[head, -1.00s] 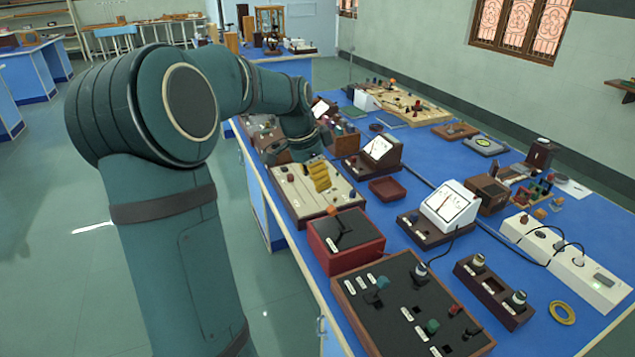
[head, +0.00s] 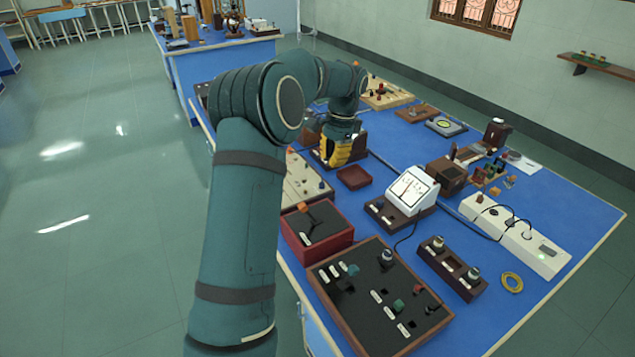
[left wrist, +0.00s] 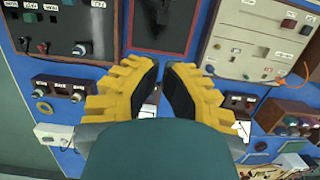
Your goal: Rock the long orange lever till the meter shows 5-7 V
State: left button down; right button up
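The orange-tipped lever (head: 303,207) stands on the black top of a red box (head: 330,240) near the bench's left edge. Its orange end leans to the far left. A white meter (head: 410,188) on a dark base stands right of the box; its reading is too small to tell. My left gripper (head: 336,152) has yellow fingers and hangs beyond the box, apart from the lever. In the left wrist view the fingers (left wrist: 160,72) are apart with nothing between them. The red box (left wrist: 163,28) is at the top there, with its orange tip not clearly visible. My right gripper is out of view.
A black switch panel (head: 372,318) lies in front of the red box. A cream board (head: 306,182) lies just beyond it, and a small red tray (head: 353,177) is right of the gripper. A dark socket block (head: 450,268) and white strip (head: 515,235) stand farther right.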

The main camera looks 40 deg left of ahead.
pick_arm(q)
jog(key=b, duration=0.2)
send_near(309, 214)
notch_tip(309, 214, down, 3)
jog(key=w+d, duration=0.1)
jog(key=w, duration=0.2)
jog(key=s, duration=0.1)
jog(key=s+f, duration=0.1)
jog(key=s, duration=0.1)
jog(key=shift+s+a+f, duration=0.15)
jog(key=shift+a+f, duration=0.15)
jog(key=shift+a, duration=0.05)
jog(key=shift+s, duration=0.1)
jog(key=shift+s+a+f, duration=0.2)
jog(key=shift+s, duration=0.3)
jog(key=shift+w, duration=0.15)
